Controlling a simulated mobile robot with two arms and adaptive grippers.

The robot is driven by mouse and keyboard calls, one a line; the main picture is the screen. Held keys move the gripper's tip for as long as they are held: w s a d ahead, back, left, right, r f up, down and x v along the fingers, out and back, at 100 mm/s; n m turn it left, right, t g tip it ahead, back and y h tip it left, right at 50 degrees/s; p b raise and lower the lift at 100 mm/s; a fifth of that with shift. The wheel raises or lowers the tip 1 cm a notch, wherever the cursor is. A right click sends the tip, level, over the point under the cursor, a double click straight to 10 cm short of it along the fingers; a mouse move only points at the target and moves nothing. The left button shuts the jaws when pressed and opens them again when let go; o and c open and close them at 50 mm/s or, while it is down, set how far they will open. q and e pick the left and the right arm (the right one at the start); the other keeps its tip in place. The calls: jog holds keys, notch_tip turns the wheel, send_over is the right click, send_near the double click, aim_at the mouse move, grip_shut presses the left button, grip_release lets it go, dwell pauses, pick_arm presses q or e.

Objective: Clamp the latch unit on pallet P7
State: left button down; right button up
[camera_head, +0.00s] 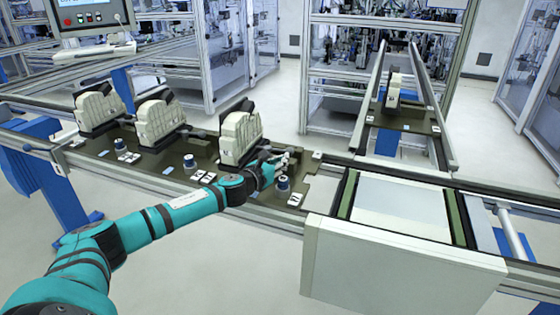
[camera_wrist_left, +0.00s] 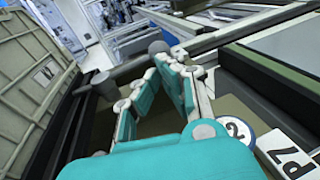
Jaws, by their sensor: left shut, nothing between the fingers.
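The latch unit (camera_head: 240,137) is a cream ribbed block standing upright on the nearest dark pallet (camera_head: 208,150). Its side fills the left of the left wrist view (camera_wrist_left: 30,95). Beside the tag is a round knob with a white top and blue rim (camera_wrist_left: 237,131); in the head view the knob (camera_head: 283,184) stands at the pallet's right end. My left gripper (camera_head: 284,160) is just right of the latch unit, by the knob, its fingers shut and empty (camera_wrist_left: 172,62). My right gripper is out of view.
Two similar units (camera_head: 160,118) (camera_head: 98,108) stand on pallets further left along the conveyor. A white box-shaped station (camera_head: 400,262) adjoins the line at the right. A branch conveyor (camera_head: 402,118) runs away behind. A control panel (camera_head: 92,15) hangs at the upper left.

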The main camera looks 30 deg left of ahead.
pick_arm(q)
jog(key=shift+w+d+r+n+y, duration=0.15)
jog(key=shift+w+r+n+y, duration=0.15)
jog(key=shift+w+y, duration=0.1)
jog(key=shift+w, duration=0.1)
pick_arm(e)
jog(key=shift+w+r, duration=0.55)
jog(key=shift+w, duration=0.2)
pick_arm(q)
jog(key=shift+s, duration=0.35)
jog(key=s, duration=0.7)
jog(key=shift+s+d+r, duration=0.15)
jog(key=shift+d+r, duration=0.1)
jog(key=shift+d, duration=0.1)
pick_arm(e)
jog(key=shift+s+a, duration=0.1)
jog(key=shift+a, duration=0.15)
